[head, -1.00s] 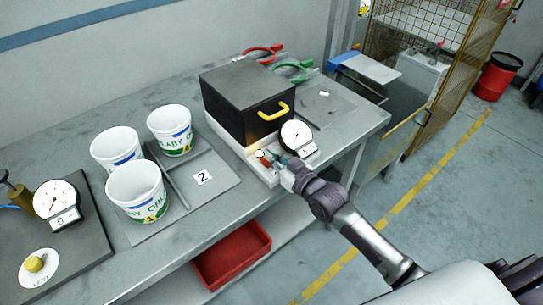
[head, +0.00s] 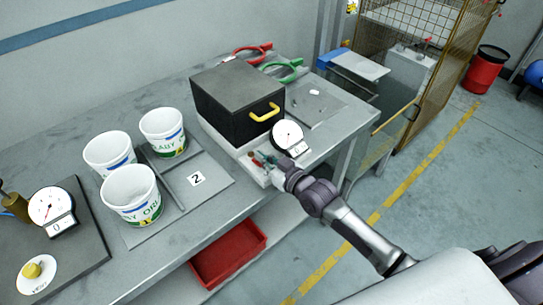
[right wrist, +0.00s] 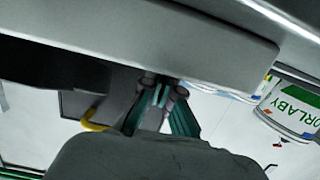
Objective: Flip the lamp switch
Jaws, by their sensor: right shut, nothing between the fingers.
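The black box (head: 232,95) with a yellow handle (head: 265,111) stands on a light base on the bench. A small panel (head: 262,178) with a small red part (head: 254,155) is at the front of this base. The lamp switch itself is too small and too covered to make out. My right gripper (head: 268,162) is shut and empty, its teal fingertips low over the panel; I cannot tell whether they touch it. In the right wrist view the closed fingers (right wrist: 160,108) show near the yellow handle (right wrist: 92,125). My left gripper is out of view.
A round dial gauge (head: 287,134) stands close beside my right gripper. Several white tubs (head: 130,190) stand to the left, near a "2" label (head: 196,179). Red-handled (head: 252,50) and green-handled (head: 285,72) tools lie behind. A red bin (head: 228,255) sits below the bench.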

